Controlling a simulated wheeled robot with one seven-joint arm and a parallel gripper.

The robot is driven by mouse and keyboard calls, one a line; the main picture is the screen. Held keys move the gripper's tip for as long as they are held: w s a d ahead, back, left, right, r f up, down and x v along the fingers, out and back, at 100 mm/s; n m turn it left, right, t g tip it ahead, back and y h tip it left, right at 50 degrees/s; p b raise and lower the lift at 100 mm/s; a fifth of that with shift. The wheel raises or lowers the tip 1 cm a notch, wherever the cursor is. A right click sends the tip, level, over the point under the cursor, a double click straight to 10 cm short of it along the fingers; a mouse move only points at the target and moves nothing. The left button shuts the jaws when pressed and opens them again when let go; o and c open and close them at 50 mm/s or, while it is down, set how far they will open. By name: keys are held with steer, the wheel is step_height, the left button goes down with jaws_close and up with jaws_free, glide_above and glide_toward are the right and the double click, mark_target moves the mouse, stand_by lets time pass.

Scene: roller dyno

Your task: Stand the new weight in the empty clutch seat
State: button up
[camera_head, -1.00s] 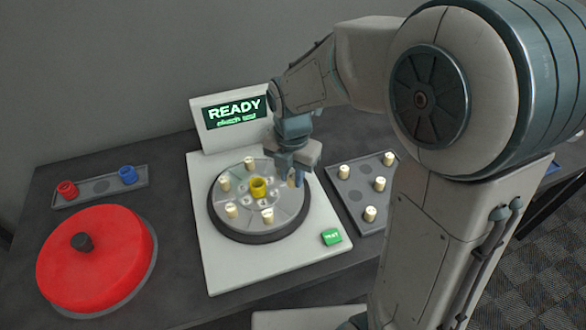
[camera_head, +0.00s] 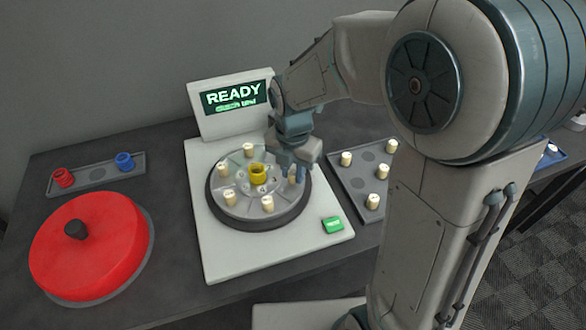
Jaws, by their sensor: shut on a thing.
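My gripper (camera_head: 292,168) points down over the right side of the round grey clutch plate (camera_head: 247,213). It is shut on a cream weight (camera_head: 293,179), which shows just below the fingers. The weight is upright at the plate's right-hand seat. The fingers partly hide it, and I cannot tell whether its base touches the seat. Several other cream weights stand around the plate, such as one at the back (camera_head: 248,150), one at the left (camera_head: 222,170) and one at the front (camera_head: 267,203). A yellow hub (camera_head: 258,174) stands in the middle.
The white tester (camera_head: 215,250) has a screen (camera_head: 234,97) reading READY and a green button (camera_head: 333,225). A grey tray (camera_head: 352,187) with several weights lies to the right. A red cover (camera_head: 90,245) and a tray with red (camera_head: 63,178) and blue (camera_head: 124,161) rings are at left.

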steer(key=shift+f+b, duration=0.45)
steer(key=shift+f, duration=0.25)
stand_by(0.3)
steer(key=o, duration=1)
steer(key=shift+c, duration=1)
steer(key=shift+o, duration=0.3)
steer(key=shift+r, duration=0.1)
steer(key=shift+o, duration=1)
steer(key=shift+r+p, duration=0.2)
steer(key=shift+p, duration=0.1)
steer(key=shift+d+r, duration=0.1)
steer(key=shift+r, duration=0.15)
steer(key=shift+r+p, duration=2.75)
steer(key=shift+r, duration=0.3)
